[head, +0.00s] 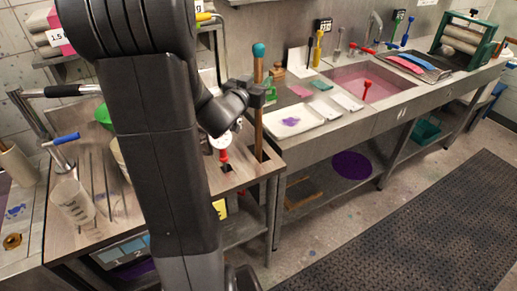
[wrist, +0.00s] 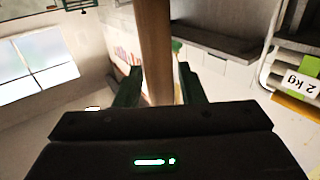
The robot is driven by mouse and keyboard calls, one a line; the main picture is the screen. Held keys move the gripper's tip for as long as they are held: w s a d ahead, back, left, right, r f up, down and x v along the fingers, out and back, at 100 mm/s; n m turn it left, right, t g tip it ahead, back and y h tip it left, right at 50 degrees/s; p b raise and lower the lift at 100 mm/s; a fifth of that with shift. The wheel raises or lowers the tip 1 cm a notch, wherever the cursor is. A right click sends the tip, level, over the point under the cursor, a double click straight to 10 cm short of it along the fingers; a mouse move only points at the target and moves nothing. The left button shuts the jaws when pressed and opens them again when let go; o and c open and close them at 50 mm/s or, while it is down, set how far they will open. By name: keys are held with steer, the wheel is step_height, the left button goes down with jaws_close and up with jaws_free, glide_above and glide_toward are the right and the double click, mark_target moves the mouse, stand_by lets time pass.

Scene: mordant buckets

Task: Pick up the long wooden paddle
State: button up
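The long wooden paddle (head: 259,125) stands upright at the right end of the wooden-topped bench, its teal-tipped top above my gripper. Its foot goes down into a slot in the bench top. My gripper (head: 263,93) is at the upper part of the shaft, reaching in from the left. In the wrist view the brown shaft (wrist: 155,45) passes between the two dark green fingers of my gripper (wrist: 159,85). Narrow gaps show between shaft and fingers, so it looks open around the shaft. The paddle's lower end is hidden.
A red-and-white dial thermometer (head: 221,143) stands close left of the paddle. A white tray (head: 292,120) and a pink-stained sink (head: 375,84) lie to the right. A clear measuring jug (head: 72,201) is at left. Floor with a dark mat (head: 425,235) is open at right.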

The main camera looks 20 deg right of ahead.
jaws_close()
steer(key=shift+r, duration=0.15)
step_height(320, 180, up, 28)
steer(key=p, duration=0.6)
steer(key=shift+p, duration=0.4)
